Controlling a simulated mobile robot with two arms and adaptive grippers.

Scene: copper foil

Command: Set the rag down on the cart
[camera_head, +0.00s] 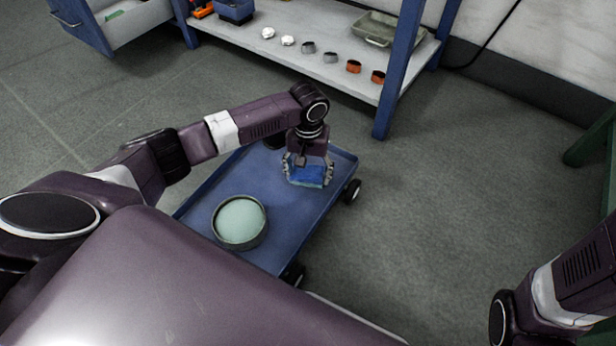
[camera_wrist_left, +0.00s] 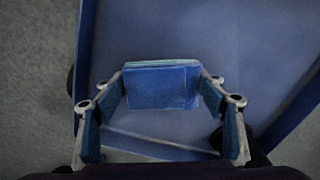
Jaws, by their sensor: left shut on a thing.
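The rag is a blue folded block (camera_head: 308,175) at the far end of the blue cart (camera_head: 285,228). In the left wrist view the rag (camera_wrist_left: 162,84) sits between the fingertips, with the cart's tray (camera_wrist_left: 215,40) beneath it. My left gripper (camera_head: 308,170) points down over the cart and is shut on the rag; its fingers (camera_wrist_left: 161,88) press on both sides. I cannot tell whether the rag touches the tray. My right arm shows at the lower right, but its gripper is out of view.
A round dish with a pale green content (camera_head: 240,221) stands on the cart nearer to me. Behind is a shelf (camera_head: 290,60) with several small round parts and a metal tray (camera_head: 388,29). A drawer (camera_head: 125,20) is open at the upper left.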

